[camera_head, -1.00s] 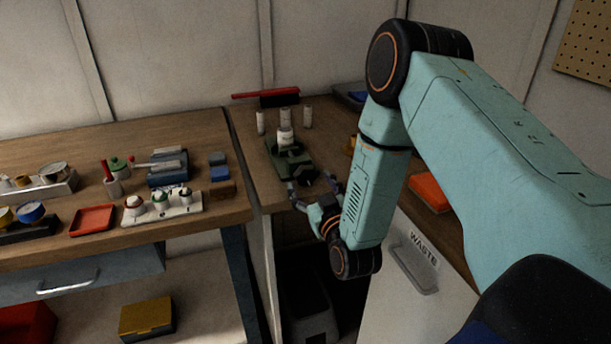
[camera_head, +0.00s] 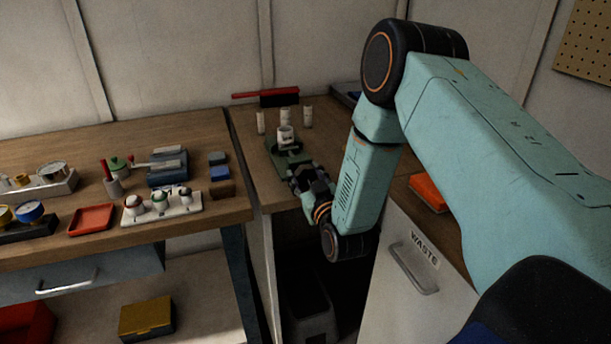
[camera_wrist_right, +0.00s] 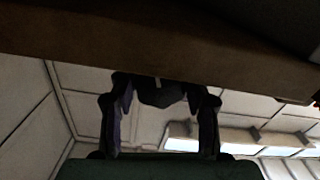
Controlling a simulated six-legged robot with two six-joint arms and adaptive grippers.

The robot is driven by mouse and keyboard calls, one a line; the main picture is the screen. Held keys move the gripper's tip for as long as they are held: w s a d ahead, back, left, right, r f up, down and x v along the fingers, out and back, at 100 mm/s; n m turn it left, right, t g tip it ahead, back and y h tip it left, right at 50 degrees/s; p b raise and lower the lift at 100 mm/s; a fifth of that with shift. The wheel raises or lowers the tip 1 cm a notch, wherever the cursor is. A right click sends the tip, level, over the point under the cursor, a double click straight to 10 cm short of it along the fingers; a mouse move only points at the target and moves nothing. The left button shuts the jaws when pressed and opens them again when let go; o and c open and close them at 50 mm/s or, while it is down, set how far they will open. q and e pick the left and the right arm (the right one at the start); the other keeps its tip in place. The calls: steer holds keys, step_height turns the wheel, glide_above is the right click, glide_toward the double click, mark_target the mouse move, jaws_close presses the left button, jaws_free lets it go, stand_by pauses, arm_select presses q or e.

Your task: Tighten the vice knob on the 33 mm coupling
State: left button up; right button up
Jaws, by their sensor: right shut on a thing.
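The green vice (camera_head: 287,160) stands near the front edge of the wooden bench, with a pale ring-shaped coupling (camera_head: 286,136) upright in it. My right gripper (camera_head: 304,176) is at the vice's near end, shut on the dark vice knob. In the head view the fingers and the knob merge into one dark shape. In the right wrist view the dark knob (camera_wrist_right: 160,92) sits between the two fingers of my right gripper (camera_wrist_right: 160,100). My left gripper is not in view.
Several white cylinders (camera_head: 308,117) stand behind the vice, in front of a red and black brush (camera_head: 268,97). A white WASTE drawer (camera_head: 420,265) is below. The left bench holds several small parts.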

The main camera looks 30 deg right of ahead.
steer(key=c, duration=0.5)
steer(key=shift+m, duration=0.7)
steer(key=o, duration=1.2)
steer(key=v, duration=1.2)
